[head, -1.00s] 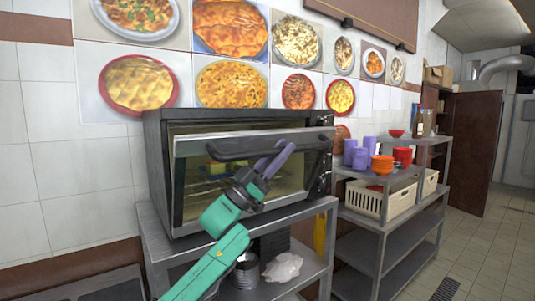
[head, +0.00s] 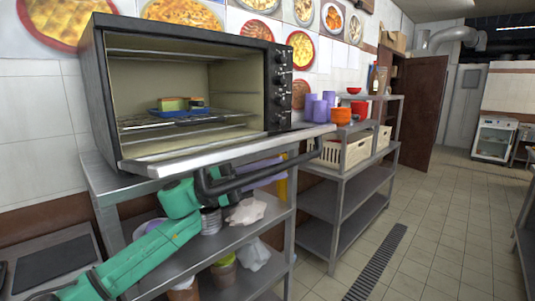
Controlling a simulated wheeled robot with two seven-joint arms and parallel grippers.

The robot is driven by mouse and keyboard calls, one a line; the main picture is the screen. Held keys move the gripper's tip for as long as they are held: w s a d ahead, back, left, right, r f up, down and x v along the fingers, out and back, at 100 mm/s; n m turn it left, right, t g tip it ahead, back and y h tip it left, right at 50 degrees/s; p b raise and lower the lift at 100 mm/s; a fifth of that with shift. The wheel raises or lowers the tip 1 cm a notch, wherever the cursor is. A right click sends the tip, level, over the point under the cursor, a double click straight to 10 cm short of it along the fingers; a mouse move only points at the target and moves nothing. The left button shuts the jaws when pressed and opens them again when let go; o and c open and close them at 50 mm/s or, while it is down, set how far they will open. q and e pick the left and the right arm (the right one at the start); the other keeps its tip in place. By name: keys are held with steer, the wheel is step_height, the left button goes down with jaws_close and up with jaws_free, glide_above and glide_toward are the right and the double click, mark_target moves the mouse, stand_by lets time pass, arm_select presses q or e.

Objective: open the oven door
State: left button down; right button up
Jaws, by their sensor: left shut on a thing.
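The black oven (head: 98,90) stands on a metal shelf unit at the left, and its inside shows. Its door (head: 220,152) is folded down to about level, seen nearly edge-on. The dark bar handle (head: 300,159) runs along the door's front edge. The green arm comes up from the lower left under the door. My right gripper is not in view.
A blue tray (head: 180,113) with food-like pieces sits on the oven rack. Below the oven, the shelf (head: 225,233) holds cups and a white crumpled bag. At right, another shelf unit carries purple cups (head: 318,108), orange bowls and crates. The tiled floor (head: 430,220) is clear.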

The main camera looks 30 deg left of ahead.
arm_select(q)
steer(key=shift+m+g, duration=0.3)
steer(key=shift+m, duration=0.1)
step_height(320, 180, down, 6)
steer(key=shift+a+r+b, duration=0.1)
steer(key=shift+r+b, duration=0.15)
steer(key=shift+b, duration=0.9)
steer(key=shift+f+y, duration=0.15)
steer(key=shift+y, duration=0.15)
steer(key=c, duration=0.7)
jaws_free()
steer(key=shift+a, duration=0.15)
steer(key=b+v, duration=0.4)
steer(key=v, duration=0.3)
steer(key=shift+a, duration=0.2)
